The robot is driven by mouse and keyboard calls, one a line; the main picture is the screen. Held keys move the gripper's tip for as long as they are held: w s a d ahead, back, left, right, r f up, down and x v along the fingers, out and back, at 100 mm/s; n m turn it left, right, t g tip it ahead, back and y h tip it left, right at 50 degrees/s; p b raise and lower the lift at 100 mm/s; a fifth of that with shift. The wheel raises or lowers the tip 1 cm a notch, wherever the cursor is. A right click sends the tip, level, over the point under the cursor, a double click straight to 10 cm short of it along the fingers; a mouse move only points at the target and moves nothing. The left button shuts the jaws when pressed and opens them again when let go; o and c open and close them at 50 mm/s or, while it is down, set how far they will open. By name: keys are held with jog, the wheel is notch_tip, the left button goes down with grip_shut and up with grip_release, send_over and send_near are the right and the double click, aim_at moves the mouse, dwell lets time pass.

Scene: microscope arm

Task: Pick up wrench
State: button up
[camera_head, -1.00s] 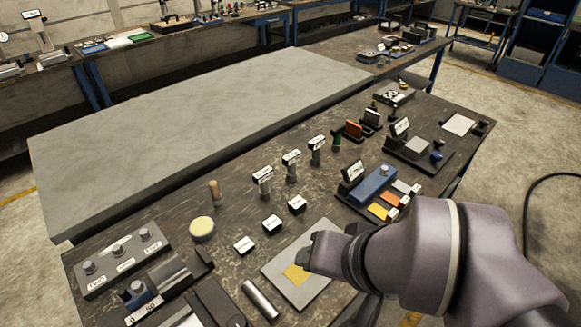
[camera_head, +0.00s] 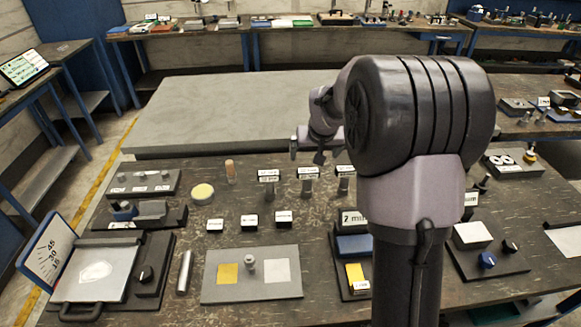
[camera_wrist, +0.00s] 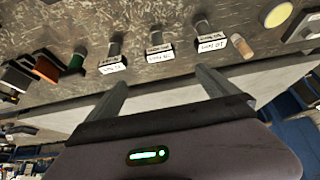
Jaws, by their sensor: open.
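I cannot make out anything that is clearly a wrench in either view. Three upright grey pieces with white labels stand in a row, the left one (camera_head: 268,188), the middle one (camera_head: 307,184) and the right one (camera_head: 345,182); they also show in the wrist view (camera_wrist: 158,40), upside down. The labels are too small to read surely. My gripper (camera_head: 306,150) is beyond this row, near the grey slab's edge. In the wrist view its two fingers (camera_wrist: 160,84) are spread with nothing between them. My arm hides part of the bench to the right of the row.
A grey plate (camera_head: 235,288) with a yellow and a white square lies at the front, a silver cylinder (camera_head: 185,272) beside it. A cork-topped peg (camera_head: 230,172) and a round yellow-topped piece (camera_head: 202,194) stand left. The large grey slab (camera_head: 220,105) is bare.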

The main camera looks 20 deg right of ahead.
jog(key=b, duration=0.3)
send_near(308, 171)
jog(key=x, duration=0.5)
jog(key=shift+w, duration=0.2)
jog(key=b+x, duration=0.3)
jog(key=x, duration=0.2)
jog(key=shift+d+f, duration=0.1)
jog(key=shift+f, duration=0.25)
jog(key=shift+s+r, duration=0.1)
jog(key=shift+r, duration=0.05)
jog(key=shift+c, duration=0.7)
jog(key=c, duration=1.8)
